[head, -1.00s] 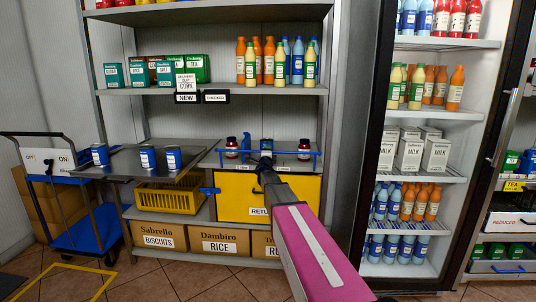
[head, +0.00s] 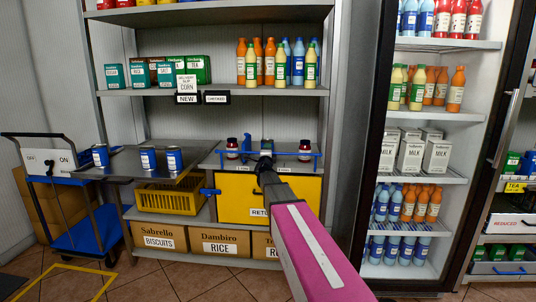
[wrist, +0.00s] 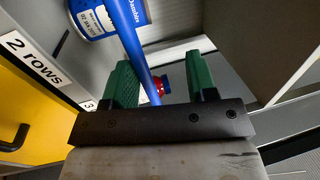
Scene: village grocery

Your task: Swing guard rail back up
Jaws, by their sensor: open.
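The blue guard rail (head: 306,155) runs along the front of the shelf above the yellow panel in the head view. A blue upright piece (head: 246,146) stands beside my gripper; I cannot tell if it is part of the rail. My gripper (head: 265,160) is at the rail's middle, largely hidden by my arm. In the wrist view its green fingers (wrist: 160,82) are open, and the blue rail bar (wrist: 135,42) passes slantwise between them. I cannot tell whether it touches either finger.
A blue-labelled can (wrist: 92,18) is close beyond the rail. Dark-red jars (head: 305,146) stand behind it. The yellow panel (head: 235,190) hangs below. At left is a grey table (head: 125,165) with several blue cans. A glass-door fridge (head: 372,150) stands at right.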

